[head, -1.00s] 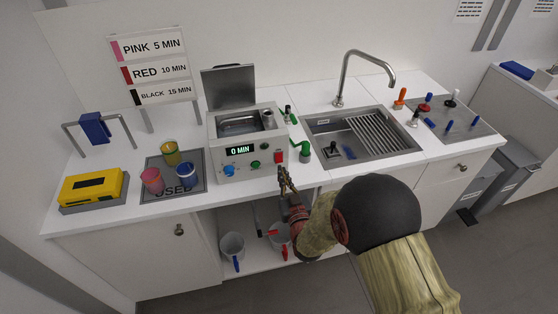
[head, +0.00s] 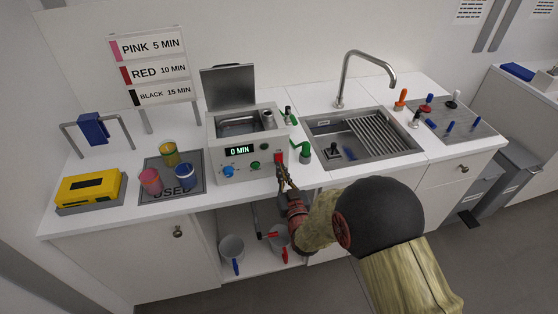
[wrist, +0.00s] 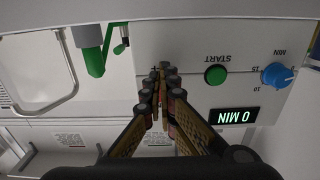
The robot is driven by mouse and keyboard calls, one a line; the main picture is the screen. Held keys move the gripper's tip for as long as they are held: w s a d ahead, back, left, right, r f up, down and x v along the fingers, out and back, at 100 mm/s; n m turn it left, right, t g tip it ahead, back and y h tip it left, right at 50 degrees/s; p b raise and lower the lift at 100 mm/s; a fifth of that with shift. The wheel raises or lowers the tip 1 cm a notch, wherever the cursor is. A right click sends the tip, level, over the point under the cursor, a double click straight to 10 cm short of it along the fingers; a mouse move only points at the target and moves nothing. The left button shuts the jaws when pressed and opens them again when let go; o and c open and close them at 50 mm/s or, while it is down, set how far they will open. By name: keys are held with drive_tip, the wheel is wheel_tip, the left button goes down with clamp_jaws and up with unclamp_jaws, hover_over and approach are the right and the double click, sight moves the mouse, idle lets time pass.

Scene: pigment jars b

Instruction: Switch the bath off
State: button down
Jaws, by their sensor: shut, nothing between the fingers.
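The bath (head: 222,126) is a grey box with its lid raised, standing on the counter. Its front display (head: 240,150) reads 0 MIN. A blue dial (head: 228,171), a green START button (head: 255,166) and a red switch (head: 279,158) are on the front panel. The wrist view shows the START button (wrist: 215,75), the blue dial (wrist: 278,76) and the display (wrist: 234,116) upside down. My gripper (head: 281,166) is shut and empty, its tips right at the red switch. In the wrist view, my gripper (wrist: 163,72) hides the switch, so I cannot tell its position or whether the tips touch it.
A green drain valve (head: 304,152) is close on the right of the bath. A sink (head: 365,135) with a tall tap lies farther right. Coloured jars stand on the USED mat (head: 160,184) at left. Grey jugs (head: 231,247) are on the shelf below.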

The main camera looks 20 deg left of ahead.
drive_tip(key=shift+w+a, duration=0.15)
drive_tip(key=shift+w, duration=0.05)
drive_tip(key=v, duration=1.5)
drive_tip(key=shift+s+b, duration=0.3)
drive_tip(key=shift+s, duration=0.1)
